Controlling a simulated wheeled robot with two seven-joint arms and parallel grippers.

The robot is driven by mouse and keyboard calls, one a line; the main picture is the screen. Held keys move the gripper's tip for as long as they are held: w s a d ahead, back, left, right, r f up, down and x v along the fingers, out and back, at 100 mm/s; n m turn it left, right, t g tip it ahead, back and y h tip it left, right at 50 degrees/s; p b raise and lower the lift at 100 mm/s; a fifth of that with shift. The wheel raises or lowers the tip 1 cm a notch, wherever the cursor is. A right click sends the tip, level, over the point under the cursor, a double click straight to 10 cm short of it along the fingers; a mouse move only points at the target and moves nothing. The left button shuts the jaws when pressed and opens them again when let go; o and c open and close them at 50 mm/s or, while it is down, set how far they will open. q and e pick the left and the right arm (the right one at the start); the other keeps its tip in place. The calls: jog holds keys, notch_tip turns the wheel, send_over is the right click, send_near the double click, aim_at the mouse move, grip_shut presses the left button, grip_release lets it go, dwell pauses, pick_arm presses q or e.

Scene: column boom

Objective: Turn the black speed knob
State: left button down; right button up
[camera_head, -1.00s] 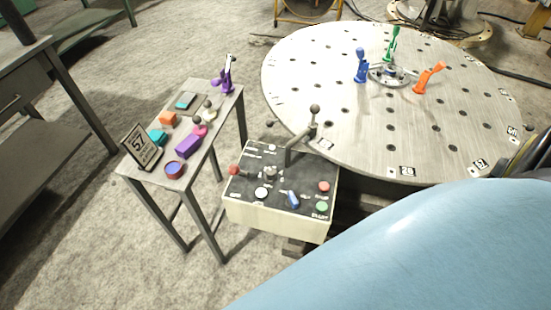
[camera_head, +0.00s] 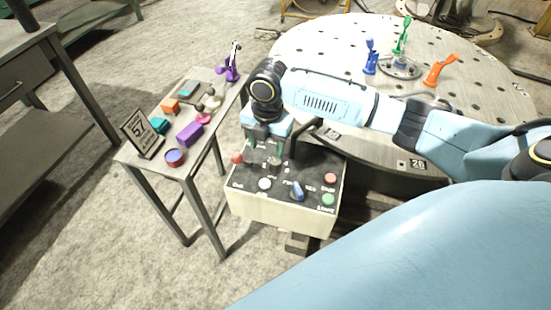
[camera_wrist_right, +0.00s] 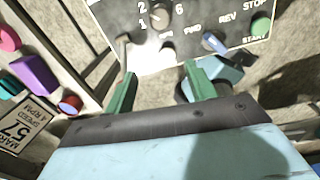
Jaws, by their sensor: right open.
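The black speed knob (camera_head: 277,161) sits on the dark top panel of the control box (camera_head: 275,209). In the right wrist view, the knob (camera_wrist_right: 160,16) is at the top, with numbers printed around it. My right gripper (camera_head: 264,146) is above the rear left part of the panel, close to the knob and partly overlapping it in the head view. In the wrist view, its two green fingers (camera_wrist_right: 163,84) are apart with nothing between them. The knob lies beyond the fingertips there, not between them. My left gripper is out of view.
The panel also carries a red-tipped lever (camera_head: 237,158), a white button (camera_head: 264,184), a blue switch (camera_head: 297,191), and red (camera_head: 330,179) and green (camera_head: 328,199) buttons. A black-handled lever (camera_head: 300,135) rises behind. A cluttered side table (camera_head: 152,172) stands left; a round perforated table (camera_head: 480,95) is behind.

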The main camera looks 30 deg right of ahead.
jog(key=w+d+r+n, duration=0.1)
jog(key=w+d+r, duration=0.1)
jog(key=d+r, duration=0.15)
jog(key=b, duration=0.2)
send_over(276, 161)
notch_tip(276, 161, down, 10)
jog(key=shift+r, duration=0.2)
notch_tip(276, 161, down, 3)
jog(key=shift+a+f+b, duration=0.1)
jog(key=shift+f+b, duration=0.1)
jog(key=shift+b, duration=0.4)
jog(key=shift+f, duration=0.45)
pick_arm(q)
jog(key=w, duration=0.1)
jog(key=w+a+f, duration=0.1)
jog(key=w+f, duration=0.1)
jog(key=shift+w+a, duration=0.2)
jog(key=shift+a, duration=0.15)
